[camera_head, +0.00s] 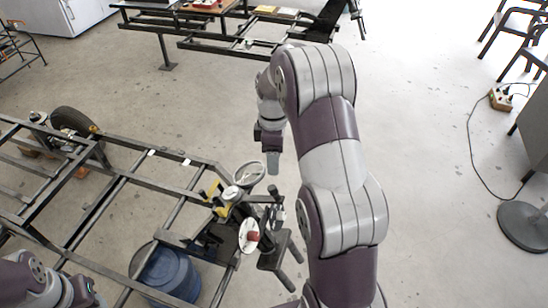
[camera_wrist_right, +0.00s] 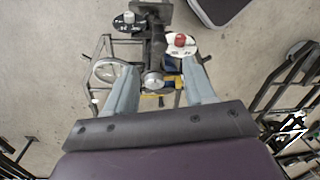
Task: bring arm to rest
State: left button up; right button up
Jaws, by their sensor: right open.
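My right arm (camera_head: 335,165) reaches forward and up through the middle of the head view, bent over at its far end. My right gripper (camera_head: 273,163) hangs from it, pointing down beside the right end of the metal frame. In the wrist view the right gripper (camera_wrist_right: 162,72) shows two grey fingers spread apart with nothing held between them. Frame parts show beyond and below the fingers, apart from them as far as I can tell. Part of my left arm (camera_head: 40,283) shows at the bottom left corner. Its gripper is not visible.
A dark tubular frame (camera_head: 125,176) fills the left, with a wheel (camera_head: 73,121), a steering wheel (camera_head: 249,174) and a white disc with a red knob (camera_head: 248,240). A blue barrel (camera_head: 168,272) stands beneath. Another frame (camera_head: 222,45) is behind.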

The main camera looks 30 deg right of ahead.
jog(key=shift+r, duration=0.1)
dwell(0.4)
jog(key=m, duration=0.2)
jog(key=s+f+m, duration=0.1)
jog(key=m, duration=0.1)
jog(key=s+a+f+m, duration=0.1)
jog(key=m, duration=0.1)
jog(key=shift+f, duration=0.1)
jog(key=s+a+r+m+t+b, duration=0.1)
jog(key=s+a+m, duration=0.3)
jog(key=s+a, duration=0.7)
jog(key=s+r+t, duration=0.1)
jog(key=s, duration=0.1)
jog(key=shift+s+a+m, duration=0.3)
jog(key=shift+s+a, duration=0.05)
jog(key=shift+a, duration=0.05)
jog(key=shift+w+d, duration=0.1)
jog(key=shift+w, duration=0.05)
